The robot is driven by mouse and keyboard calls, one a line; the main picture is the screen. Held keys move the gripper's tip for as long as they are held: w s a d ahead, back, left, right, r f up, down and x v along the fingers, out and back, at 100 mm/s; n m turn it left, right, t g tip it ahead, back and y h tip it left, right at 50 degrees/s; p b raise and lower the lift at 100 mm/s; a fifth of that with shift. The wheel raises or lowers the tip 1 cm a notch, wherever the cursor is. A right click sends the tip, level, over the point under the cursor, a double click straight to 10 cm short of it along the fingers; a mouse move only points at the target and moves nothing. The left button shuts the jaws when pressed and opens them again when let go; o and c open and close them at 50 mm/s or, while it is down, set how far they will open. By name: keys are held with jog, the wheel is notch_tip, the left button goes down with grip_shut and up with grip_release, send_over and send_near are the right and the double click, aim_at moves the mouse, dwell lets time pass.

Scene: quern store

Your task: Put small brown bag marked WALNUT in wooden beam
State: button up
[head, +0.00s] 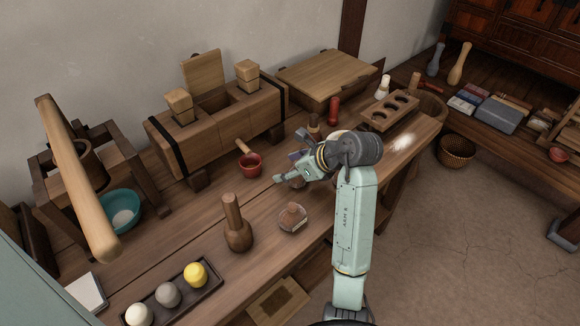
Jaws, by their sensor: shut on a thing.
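The wooden beam (206,141) is a thick block with black straps near its ends, at the back of the workbench. Its top has an open slot in the middle, with a square wooden peg (179,102) to the left and another peg (247,70) to the right. My gripper (281,178) is over the bench, in front of and to the right of the beam. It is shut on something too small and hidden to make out. I cannot pick out a small brown bag or the word WALNUT in this view.
A long wooden pole (78,180) rises at left. A board with holes (372,116) lies at right.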

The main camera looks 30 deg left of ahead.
jog(key=shift+f, duration=0.15)
jog(key=o, duration=1.4)
jog(key=shift+c, duration=0.2)
